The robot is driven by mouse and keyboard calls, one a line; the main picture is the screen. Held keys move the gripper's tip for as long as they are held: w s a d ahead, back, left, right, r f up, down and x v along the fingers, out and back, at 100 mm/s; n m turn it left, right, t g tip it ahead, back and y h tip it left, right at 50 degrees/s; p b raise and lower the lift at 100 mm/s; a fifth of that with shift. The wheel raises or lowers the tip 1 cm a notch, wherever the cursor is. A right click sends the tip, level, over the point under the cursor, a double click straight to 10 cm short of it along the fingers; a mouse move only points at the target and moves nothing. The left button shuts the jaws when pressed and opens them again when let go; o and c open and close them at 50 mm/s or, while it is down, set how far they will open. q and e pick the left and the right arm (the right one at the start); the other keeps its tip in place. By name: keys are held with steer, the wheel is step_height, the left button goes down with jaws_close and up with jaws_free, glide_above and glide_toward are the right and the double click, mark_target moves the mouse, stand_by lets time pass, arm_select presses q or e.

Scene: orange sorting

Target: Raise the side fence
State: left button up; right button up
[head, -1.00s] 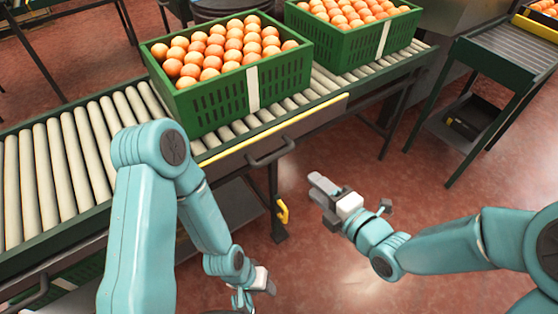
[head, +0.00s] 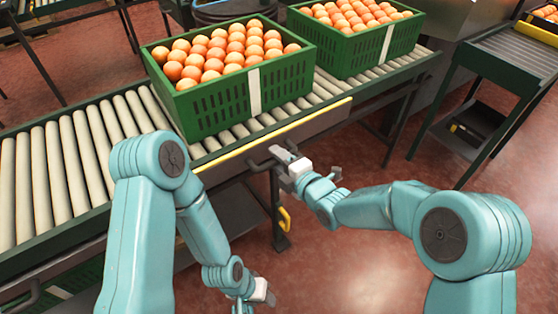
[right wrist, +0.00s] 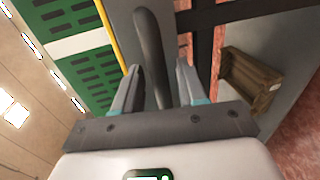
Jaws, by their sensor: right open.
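The side fence (head: 325,117) is a dark panel with a yellow upper edge along the near side of the roller conveyor. It hangs low, below the rollers' level. Its dark handle (head: 257,166) is partly hidden by my right gripper (head: 284,156). In the right wrist view the handle (right wrist: 148,45) runs between the two fingers of my right gripper (right wrist: 158,88). These fingers are open, with gaps on both sides of the bar. My left gripper (head: 262,292) hangs low in front of the conveyor, away from the fence; its fingers are too unclear to judge.
Two green crates, one nearer (head: 285,88) and one farther (head: 345,48), stand on the rollers (head: 40,185), full of oranges. A yellow catch (head: 284,219) is on the conveyor leg. Another roller table (head: 500,60) stands at right. The red floor between is clear.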

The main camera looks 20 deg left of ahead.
steer(key=shift+w+a, duration=0.1)
steer(key=shift+a, duration=0.05)
jaws_close()
step_height(320, 180, up, 8)
steer(key=shift+w+f+p, duration=0.1)
steer(key=shift+f+p, duration=0.15)
steer(key=shift+p, duration=0.05)
jaws_free()
steer(key=shift+r, duration=0.1)
